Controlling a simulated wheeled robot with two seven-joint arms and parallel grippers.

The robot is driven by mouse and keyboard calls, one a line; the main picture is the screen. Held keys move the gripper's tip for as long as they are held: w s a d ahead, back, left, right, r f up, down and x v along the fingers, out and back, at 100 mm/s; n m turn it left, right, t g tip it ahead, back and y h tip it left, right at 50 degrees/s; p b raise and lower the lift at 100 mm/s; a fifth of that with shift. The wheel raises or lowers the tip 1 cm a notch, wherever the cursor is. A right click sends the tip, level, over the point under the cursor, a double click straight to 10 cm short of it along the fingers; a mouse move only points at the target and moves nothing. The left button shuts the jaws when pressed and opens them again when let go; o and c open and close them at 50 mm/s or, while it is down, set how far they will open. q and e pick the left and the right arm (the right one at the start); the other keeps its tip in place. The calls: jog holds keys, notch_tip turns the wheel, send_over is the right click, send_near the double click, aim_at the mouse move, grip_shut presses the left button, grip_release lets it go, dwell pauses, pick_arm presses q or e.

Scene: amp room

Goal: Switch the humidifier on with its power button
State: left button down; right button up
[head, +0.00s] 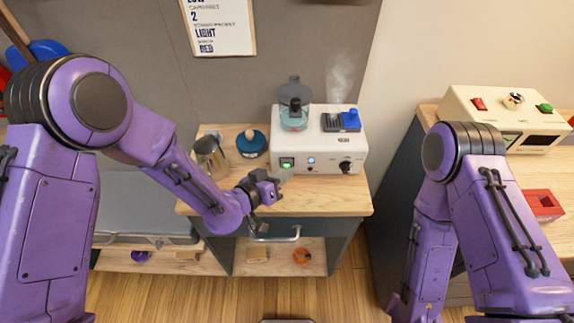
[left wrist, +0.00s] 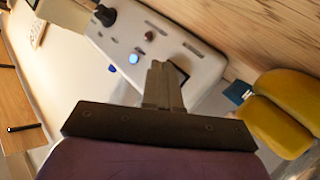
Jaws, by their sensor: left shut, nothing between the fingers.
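The humidifier (head: 320,126) is a white box on a wooden-topped cabinet. A clear teal vessel (head: 293,118) and a blue part (head: 351,119) sit on its top. Pale mist (head: 339,82) rises above it. Its front has a green-lit window (head: 287,162), a blue-lit round button (head: 311,160), a small red button and a black knob (head: 345,167). My left gripper (head: 277,180) is shut and empty, just in front of the panel's left part. In the left wrist view its fingers (left wrist: 160,72) overlap the dark window, beside the lit button (left wrist: 134,58). Contact cannot be told. My right gripper is out of view.
A metal pitcher (head: 209,151) and a blue bowl (head: 251,143) stand left of the humidifier. At right, another cabinet bears a cream device (head: 508,115) and a red tray (head: 543,204).

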pick_arm(q)
jog(key=shift+s, duration=3.05)
